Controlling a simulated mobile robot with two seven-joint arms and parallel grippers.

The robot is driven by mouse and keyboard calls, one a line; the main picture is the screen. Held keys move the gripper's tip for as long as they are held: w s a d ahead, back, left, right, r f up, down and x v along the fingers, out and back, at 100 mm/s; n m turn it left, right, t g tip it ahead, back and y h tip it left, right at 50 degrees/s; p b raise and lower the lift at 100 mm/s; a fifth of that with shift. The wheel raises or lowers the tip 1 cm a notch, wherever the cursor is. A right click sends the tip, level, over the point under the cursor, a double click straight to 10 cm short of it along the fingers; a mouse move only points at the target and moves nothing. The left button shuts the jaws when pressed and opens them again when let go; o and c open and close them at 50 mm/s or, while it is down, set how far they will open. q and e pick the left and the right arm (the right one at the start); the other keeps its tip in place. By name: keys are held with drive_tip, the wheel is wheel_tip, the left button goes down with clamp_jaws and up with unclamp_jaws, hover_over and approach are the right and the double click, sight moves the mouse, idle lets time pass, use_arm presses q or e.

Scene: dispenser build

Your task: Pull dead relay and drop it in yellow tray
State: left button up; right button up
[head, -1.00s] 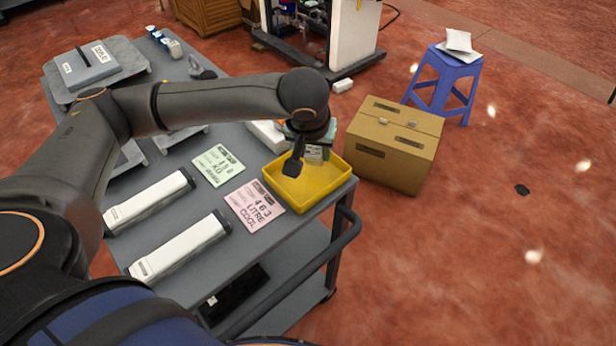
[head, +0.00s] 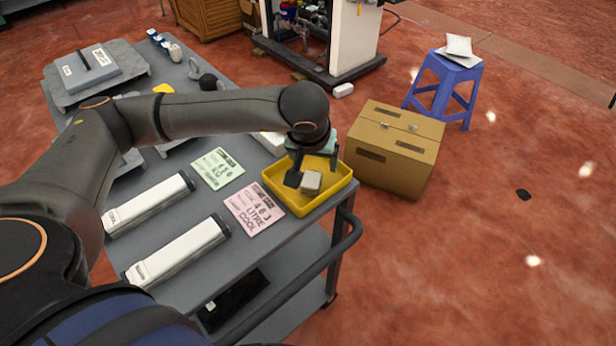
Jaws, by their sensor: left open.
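The yellow tray (head: 301,208) sits at the right end of the grey cart top. A small pale grey block, the relay (head: 311,181), shows in the tray area just below my left gripper (head: 305,177). The left gripper is open above the tray, with one dark finger to the left of the relay. I cannot tell whether the relay rests on the tray floor. My right gripper is not in view.
A green card (head: 218,168) and a pink card (head: 254,208) lie left of the tray. Two long white units (head: 180,250) lie at the cart's near side. A cardboard box (head: 394,150) stands on the floor beyond the tray, near a blue stool (head: 445,82).

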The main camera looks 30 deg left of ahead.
use_arm(q)
drive_tip(key=v, duration=1.2)
drive_tip(key=shift+s+r, duration=0.2)
drive_tip(key=shift+d, duration=0.1)
